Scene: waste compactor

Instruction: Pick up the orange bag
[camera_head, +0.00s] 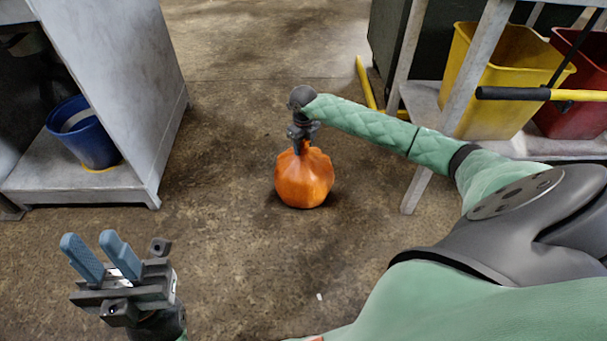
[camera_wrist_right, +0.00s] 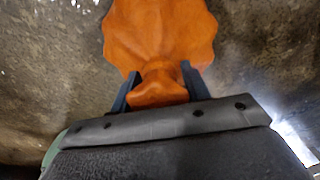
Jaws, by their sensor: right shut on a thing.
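The orange bag (camera_head: 304,180) is a rounded sack with a gathered neck, upright at the middle of the head view. It is on or just above the concrete floor; I cannot tell which. My right gripper (camera_head: 301,145) comes down on it from above and is shut on its neck. In the right wrist view the bag (camera_wrist_right: 160,35) spreads out beyond the fingers, and its neck is between the two dark blue fingers of my right gripper (camera_wrist_right: 160,85). My left gripper (camera_head: 103,258) is at the lower left, open and empty, its blue fingers apart.
A grey cabinet (camera_head: 120,90) with a blue bucket (camera_head: 84,135) stands at the left. A yellow bin (camera_head: 495,80) and a red bin (camera_head: 580,95) stand on a metal frame at the right. A yellow-ended bar (camera_head: 540,94) crosses before them. The floor around the bag is clear.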

